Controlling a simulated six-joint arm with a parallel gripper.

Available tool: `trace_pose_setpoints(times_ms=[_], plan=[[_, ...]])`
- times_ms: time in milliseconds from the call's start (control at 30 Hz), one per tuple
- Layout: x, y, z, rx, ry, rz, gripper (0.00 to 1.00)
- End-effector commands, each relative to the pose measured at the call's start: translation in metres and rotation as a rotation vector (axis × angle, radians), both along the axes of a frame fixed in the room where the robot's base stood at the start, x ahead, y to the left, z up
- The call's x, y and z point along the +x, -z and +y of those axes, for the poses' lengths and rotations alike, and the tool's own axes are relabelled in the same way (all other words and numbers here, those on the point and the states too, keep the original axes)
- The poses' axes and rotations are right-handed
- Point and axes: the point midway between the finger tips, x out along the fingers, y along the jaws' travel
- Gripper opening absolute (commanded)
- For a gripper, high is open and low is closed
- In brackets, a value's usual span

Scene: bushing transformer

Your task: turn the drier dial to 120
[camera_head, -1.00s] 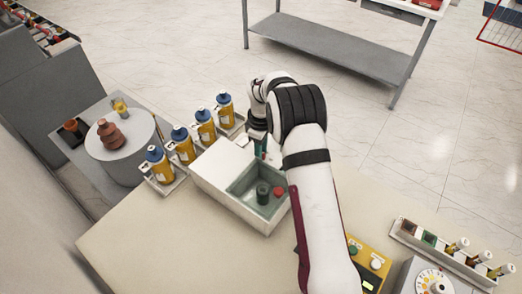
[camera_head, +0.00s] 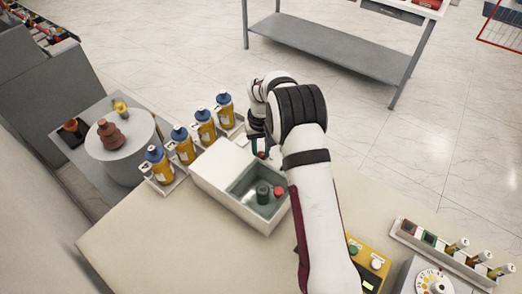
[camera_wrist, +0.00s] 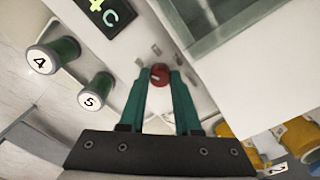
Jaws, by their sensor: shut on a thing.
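The drier dial is a small round red knob (camera_wrist: 160,75) with a pale mark on its face, in the middle of the wrist view. Small grey marks stand around it on a white panel. My gripper (camera_wrist: 159,80) has its two green fingers shut on the knob, one on each side. In the head view my gripper (camera_head: 259,149) is at the far edge of the white box (camera_head: 217,172), and the dial is mostly hidden there. A black display (camera_wrist: 104,14) with green characters, including a C, is partly in the wrist view. I cannot read the whole setting.
The box has a grey-green open tank (camera_head: 240,190) with a dark cylinder and a red piece. Several blue-capped yellow bottles (camera_head: 184,150) stand at its left. A yellow device (camera_head: 368,262) and a coloured-dot dial (camera_head: 432,280) are at lower right. Cylinders marked 4 and 5 (camera_wrist: 95,90) stand nearby.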

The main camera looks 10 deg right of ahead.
Motion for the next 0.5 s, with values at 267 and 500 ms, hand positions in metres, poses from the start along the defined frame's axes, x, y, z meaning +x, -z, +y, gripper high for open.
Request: trace_pose_setpoints(times_ms=[267,500], plan=[[-0.0003,-0.0008,0.0000,0.000,0.261,0.001,0.00],[-0.0004,-0.0009,0.0000,0.000,0.487,0.001,0.00]])
